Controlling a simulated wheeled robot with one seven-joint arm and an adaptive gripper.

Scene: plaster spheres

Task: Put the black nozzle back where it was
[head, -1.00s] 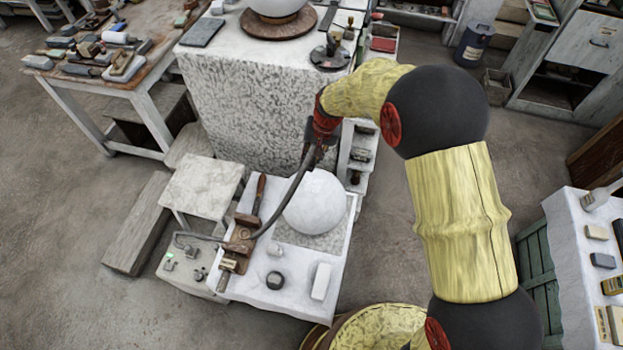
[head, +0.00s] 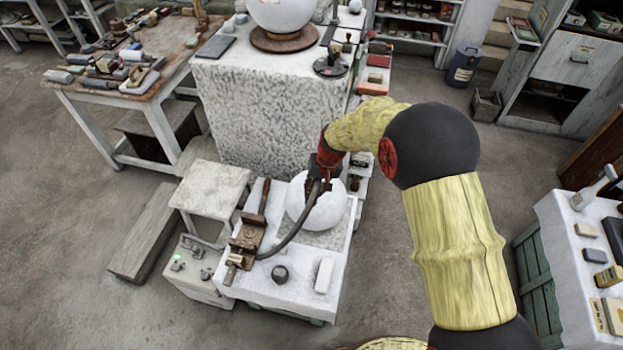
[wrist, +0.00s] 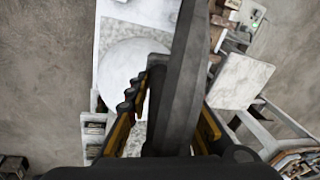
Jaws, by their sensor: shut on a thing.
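My gripper (head: 319,184) is shut on the black nozzle (wrist: 180,80), a long dark tapering piece that runs up the middle of the wrist view between the two fingers. In the head view the nozzle is hard to tell apart from the gripper and the dark hose (head: 293,233). The hose curves from the gripper down to a brown vise-like fixture (head: 246,238) on the low white table (head: 255,288). The gripper is in front of the upper part of a white plaster sphere (head: 323,213) in the head view. I cannot tell whether they touch.
A small dark round piece (head: 280,273) and a white block (head: 324,275) lie on the low table's front. A grey control box (head: 196,268) and a small stool (head: 212,190) stand to its left. A tall speckled block (head: 262,115) rises behind.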

